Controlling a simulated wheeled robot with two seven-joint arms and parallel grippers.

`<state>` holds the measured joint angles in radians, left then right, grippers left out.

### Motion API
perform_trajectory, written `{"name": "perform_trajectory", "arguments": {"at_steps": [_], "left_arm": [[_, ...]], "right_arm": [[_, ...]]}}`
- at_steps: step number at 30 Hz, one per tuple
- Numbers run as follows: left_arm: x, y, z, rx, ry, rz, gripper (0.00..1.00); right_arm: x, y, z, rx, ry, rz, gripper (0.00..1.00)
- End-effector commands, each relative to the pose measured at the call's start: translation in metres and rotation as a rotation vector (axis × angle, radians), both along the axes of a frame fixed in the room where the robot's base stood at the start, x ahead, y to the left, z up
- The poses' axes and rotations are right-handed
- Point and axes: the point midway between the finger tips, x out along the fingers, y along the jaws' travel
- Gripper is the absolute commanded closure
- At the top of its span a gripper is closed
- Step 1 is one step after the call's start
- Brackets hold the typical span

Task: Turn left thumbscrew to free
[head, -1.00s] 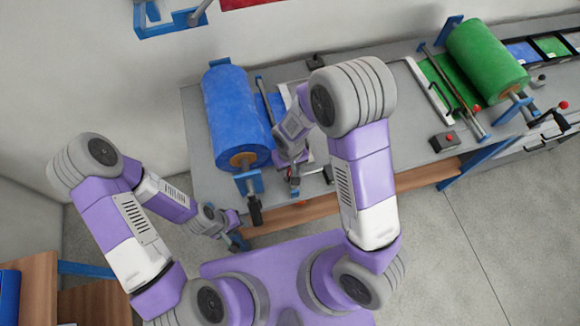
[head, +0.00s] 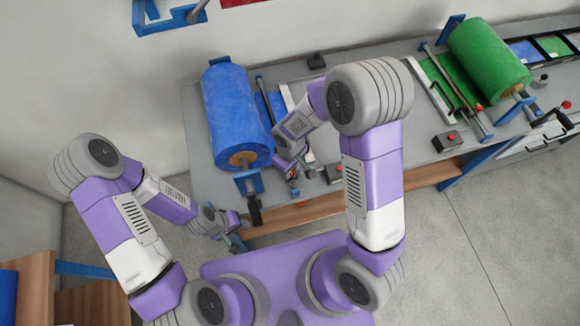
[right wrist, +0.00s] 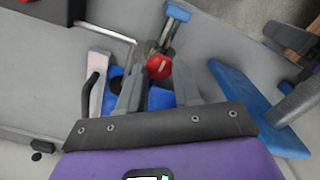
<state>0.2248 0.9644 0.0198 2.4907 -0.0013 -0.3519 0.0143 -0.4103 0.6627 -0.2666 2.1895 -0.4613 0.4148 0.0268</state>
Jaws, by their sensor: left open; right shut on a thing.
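A red knob (right wrist: 158,67), which looks like the left thumbscrew, sits at the end of a metal bar beside the blue film. My right gripper (right wrist: 159,80) has its two fingers on either side of it and is shut on it. In the head view my right gripper (head: 293,178) is at the front of the left station, right of the blue roll (head: 236,115), and its fingertips are largely hidden. My left gripper (head: 238,238) is open and empty, low in front of the bench, near a black handle (head: 254,212) below the roll's bracket.
The grey bench (head: 400,150) carries a second station with a green roll (head: 488,60) and a control box with a red button (head: 447,140) on the right. A blue bracket (right wrist: 250,105) stands close to the right of my right gripper.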

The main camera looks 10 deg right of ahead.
Motion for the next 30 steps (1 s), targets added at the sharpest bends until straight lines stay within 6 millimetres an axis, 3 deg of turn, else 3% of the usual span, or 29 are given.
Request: {"name": "perform_trajectory", "arguments": {"at_steps": [17, 18, 22, 30], "left_arm": [[0.0000, 0.0001, -0.0007, 0.000, 0.000, 0.000, 0.57], [0.0000, 0.0001, -0.0007, 0.000, 0.000, 0.000, 0.57], [0.0000, 0.0001, -0.0007, 0.000, 0.000, 0.000, 0.57], [0.0000, 0.0000, -0.0006, 0.000, 0.000, 0.000, 0.57]], "right_arm": [[0.0001, 0.0001, 0.0005, -0.001, -0.001, 0.042, 0.97], [0.0002, 0.0001, 0.0005, -0.001, -0.001, 0.042, 0.62], [0.0002, 0.0001, 0.0004, -0.001, -0.001, 0.041, 0.42], [0.0001, 0.0001, 0.0007, 0.000, 0.000, 0.040, 0.41]]}}
